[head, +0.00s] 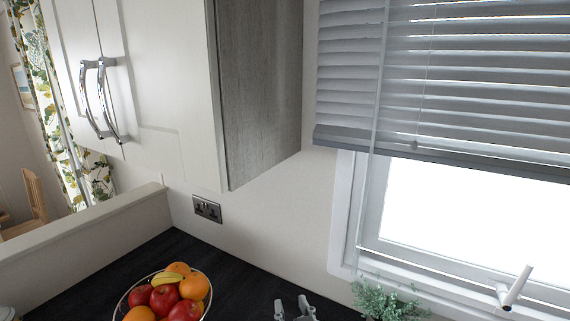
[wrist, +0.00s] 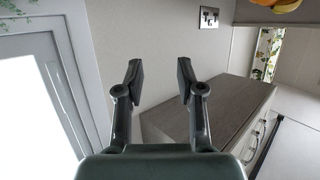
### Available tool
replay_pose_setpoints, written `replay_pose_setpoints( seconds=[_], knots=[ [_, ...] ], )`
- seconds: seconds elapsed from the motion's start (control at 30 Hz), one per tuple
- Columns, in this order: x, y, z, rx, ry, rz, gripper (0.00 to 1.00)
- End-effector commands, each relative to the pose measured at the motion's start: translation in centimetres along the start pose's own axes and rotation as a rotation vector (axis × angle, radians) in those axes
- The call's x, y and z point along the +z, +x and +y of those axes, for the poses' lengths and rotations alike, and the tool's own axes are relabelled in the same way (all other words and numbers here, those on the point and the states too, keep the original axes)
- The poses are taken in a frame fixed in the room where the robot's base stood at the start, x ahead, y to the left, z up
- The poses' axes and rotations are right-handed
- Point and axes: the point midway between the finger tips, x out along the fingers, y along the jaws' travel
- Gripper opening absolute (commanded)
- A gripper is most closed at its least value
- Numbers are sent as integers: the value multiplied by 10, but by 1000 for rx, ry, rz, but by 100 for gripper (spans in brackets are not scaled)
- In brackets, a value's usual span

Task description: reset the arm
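My gripper (wrist: 160,82) shows in the wrist view with its two dark fingers spread well apart. Nothing is between them. In the head view two grey prongs at the bottom edge look like the fingertips of my gripper (head: 294,309), low in front of the wall and to the right of the fruit bowl. The rest of the arm is out of frame there.
A wire bowl (head: 120,306) of apples, oranges and a banana stands on the dark worktop (head: 229,266). A green plant (head: 384,299) is by the window (head: 470,220). A wall cabinet (head: 262,85) and blinds (head: 470,70) hang above. A socket (head: 207,209) is on the wall.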

Motion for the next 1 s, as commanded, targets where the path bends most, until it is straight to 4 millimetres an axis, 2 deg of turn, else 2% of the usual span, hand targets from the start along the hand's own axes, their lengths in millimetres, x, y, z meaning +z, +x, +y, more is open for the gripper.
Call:
replay_pose_setpoints(
  seconds=[0.03, 0.13, 0.17, 0.2, 0.3, 0.57, 0.6, 0.63, 0.9, 1.0],
  knots=[
    [-4, -19, -16, 60, 4, 65, 38],
    [-20, -69, -34, 184, 32, 225, 38],
    [-6, -75, -35, 205, 40, 234, 38],
    [31, -69, -32, 204, 46, 178, 38],
    [87, -73, -35, 203, 56, 81, 38],
    [222, -94, -47, 196, 80, -154, 38],
    [188, -106, -47, 197, 80, -154, 38],
    [171, -110, -47, 197, 80, -152, 38],
    [83, -137, -46, 199, 79, -153, 38],
    [57, -145, -46, 200, 79, -154, 38]
  ],
)
